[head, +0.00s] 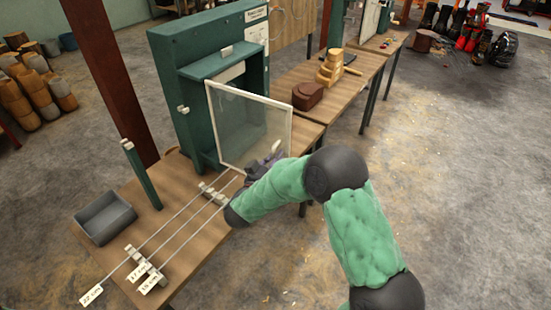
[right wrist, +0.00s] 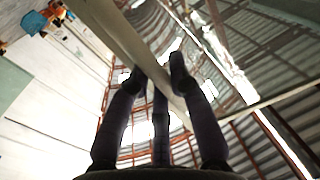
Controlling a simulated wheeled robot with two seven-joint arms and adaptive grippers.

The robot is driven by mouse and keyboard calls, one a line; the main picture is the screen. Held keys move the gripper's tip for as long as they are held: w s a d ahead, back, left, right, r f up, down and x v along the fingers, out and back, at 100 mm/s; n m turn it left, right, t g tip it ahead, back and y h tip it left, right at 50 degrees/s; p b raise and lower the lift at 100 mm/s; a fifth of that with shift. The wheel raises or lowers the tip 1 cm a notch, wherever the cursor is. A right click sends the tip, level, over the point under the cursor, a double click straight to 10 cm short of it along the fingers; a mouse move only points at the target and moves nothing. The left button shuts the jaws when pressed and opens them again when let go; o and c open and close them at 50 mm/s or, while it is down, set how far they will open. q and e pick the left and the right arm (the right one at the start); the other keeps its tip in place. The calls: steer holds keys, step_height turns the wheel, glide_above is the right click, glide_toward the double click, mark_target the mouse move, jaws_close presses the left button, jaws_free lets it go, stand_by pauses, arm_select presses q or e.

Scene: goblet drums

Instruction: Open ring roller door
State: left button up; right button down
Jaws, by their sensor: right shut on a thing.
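The ring roller is a green cabinet (head: 168,75) on a wooden bench. Its door is a clear panel (head: 240,120) in a pale frame, standing out from the cabinet's front at an angle, so it is at least partly open. My right gripper (head: 272,155) is at the door's lower right corner, partly hidden by my forearm. In the right wrist view the dark fingers (right wrist: 158,78) close around a pale bar of the door frame (right wrist: 118,35). My left gripper is not in view.
Long thin rods (head: 172,232) with length labels lie on the bench in front of the roller, beside a grey tray (head: 105,217). A brown box (head: 307,95) and stacked wooden blocks (head: 330,68) stand behind the door. The floor at right is mostly clear.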

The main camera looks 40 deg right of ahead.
steer(key=c, duration=1.4)
jaws_free()
steer(key=v, duration=1.2)
